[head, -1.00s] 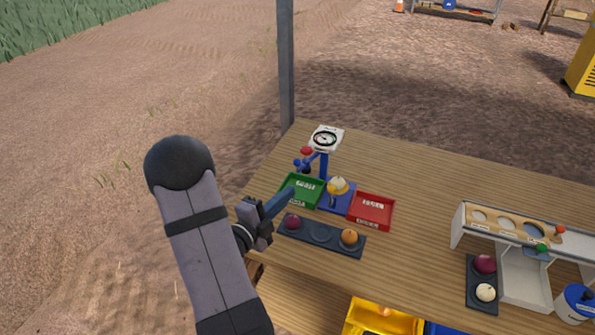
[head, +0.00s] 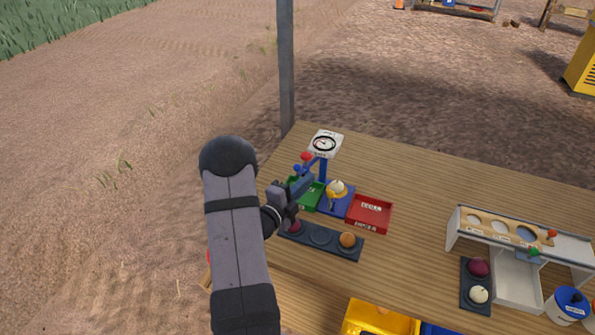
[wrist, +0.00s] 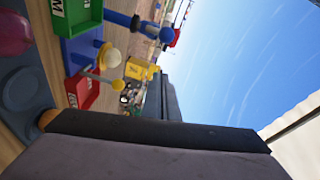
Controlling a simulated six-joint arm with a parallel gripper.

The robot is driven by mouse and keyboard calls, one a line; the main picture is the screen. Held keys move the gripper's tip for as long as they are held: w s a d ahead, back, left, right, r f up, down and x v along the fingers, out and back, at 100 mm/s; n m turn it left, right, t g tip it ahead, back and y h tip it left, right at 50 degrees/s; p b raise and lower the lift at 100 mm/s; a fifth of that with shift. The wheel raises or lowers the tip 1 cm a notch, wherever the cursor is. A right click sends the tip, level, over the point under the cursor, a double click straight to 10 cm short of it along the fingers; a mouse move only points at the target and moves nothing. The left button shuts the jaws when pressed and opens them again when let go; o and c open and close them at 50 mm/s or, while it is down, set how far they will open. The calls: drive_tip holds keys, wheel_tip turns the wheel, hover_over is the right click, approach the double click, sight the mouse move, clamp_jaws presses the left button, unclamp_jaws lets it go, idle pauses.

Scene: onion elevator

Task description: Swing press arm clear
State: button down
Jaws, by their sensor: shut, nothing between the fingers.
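A small yellow-tipped lever (head: 331,199) is at the base. The wrist view shows a dark finger (wrist: 165,130) up close.
A dark holder (head: 320,237) in front bears a purple onion (head: 294,227) and an orange one (head: 348,240). A white sorting rack (head: 520,235) stands at right.

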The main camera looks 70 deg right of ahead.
sight(295, 170)
drive_tip(key=shift+w+d+f+p, duration=0.2)
drive_tip(key=shift+w+d+p, duration=0.25)
drive_tip(key=shift+w, duration=0.45)
drive_tip(key=shift+w+d+f+p, duration=0.2)
drive_tip(key=shift+w+d+p, duration=0.25)
drive_tip(key=shift+w, duration=0.4)
drive_tip(key=w+b, duration=0.1)
drive_tip(key=m+g+b, duration=0.1)
drive_tip(key=b, duration=0.1)
drive_tip(key=w+g+b, duration=0.1)
drive_tip(key=shift+w+d+f+m+y, duration=0.25)
drive_tip(key=shift+w+d+m+y, duration=0.05)
drive_tip(key=shift+w+y, duration=0.1)
drive_tip(key=w+d+r+m+g+b, duration=0.1)
drive_tip(key=w+d+g+b, duration=0.1)
drive_tip(key=w+b, duration=0.4)
drive_tip(key=shift+w+d+m+y+b, duration=0.35)
drive_tip(key=shift+d+b, duration=0.25)
drive_tip(key=shift+b, duration=0.8)
drive_tip(key=shift+r, duration=0.1)
drive_tip(key=shift+a, duration=0.1)
